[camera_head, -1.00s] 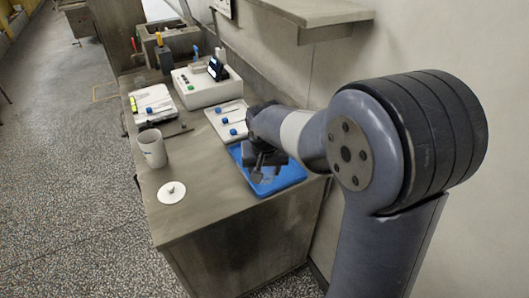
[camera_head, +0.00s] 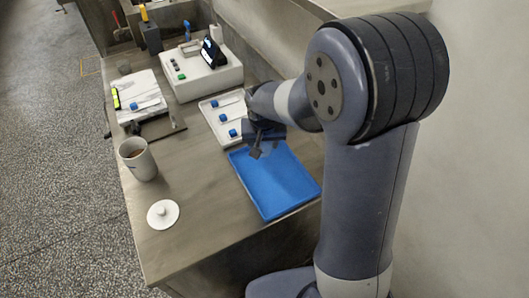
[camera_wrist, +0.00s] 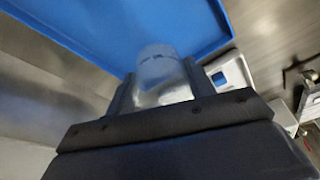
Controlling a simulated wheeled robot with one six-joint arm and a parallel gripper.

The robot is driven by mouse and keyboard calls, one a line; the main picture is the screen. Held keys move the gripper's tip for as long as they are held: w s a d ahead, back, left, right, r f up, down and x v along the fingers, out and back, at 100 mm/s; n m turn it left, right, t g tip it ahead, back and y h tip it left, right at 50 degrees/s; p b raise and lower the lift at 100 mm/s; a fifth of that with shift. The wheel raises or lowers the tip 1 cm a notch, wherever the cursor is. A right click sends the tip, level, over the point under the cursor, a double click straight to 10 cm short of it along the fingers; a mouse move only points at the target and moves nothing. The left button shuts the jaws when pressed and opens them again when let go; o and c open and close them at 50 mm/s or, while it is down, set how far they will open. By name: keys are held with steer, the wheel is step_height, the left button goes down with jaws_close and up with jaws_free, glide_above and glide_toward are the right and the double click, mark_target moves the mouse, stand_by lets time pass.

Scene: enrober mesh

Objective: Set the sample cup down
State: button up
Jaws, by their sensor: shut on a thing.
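The sample cup (camera_wrist: 158,72) is a small clear, whitish cup, seen blurred in the wrist view. My gripper (camera_wrist: 160,85) is shut on it, with one finger on either side. In the head view my gripper (camera_head: 260,148) is above the far-left end of the blue tray (camera_head: 275,185), near the white tray. The cup itself is hidden or too small to make out there. The blue tray also shows in the wrist view (camera_wrist: 100,25), beyond the cup. I cannot tell how high the cup is above the surface.
A white tray (camera_head: 213,112) with blue-capped items lies beside the blue tray. A white mug (camera_head: 143,168), a white lid with a knob (camera_head: 163,214), a clipboard (camera_head: 140,92) and a white instrument box (camera_head: 205,80) stand on the bench. Bare bench (camera_head: 200,185) lies between mug and blue tray.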

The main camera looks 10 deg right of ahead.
mark_target(263, 153)
steer(key=shift+f, duration=2.25)
steer(key=shift+f, duration=0.15)
steer(key=o, duration=1)
steer(key=v, duration=1.2)
steer(key=shift+r, duration=0.25)
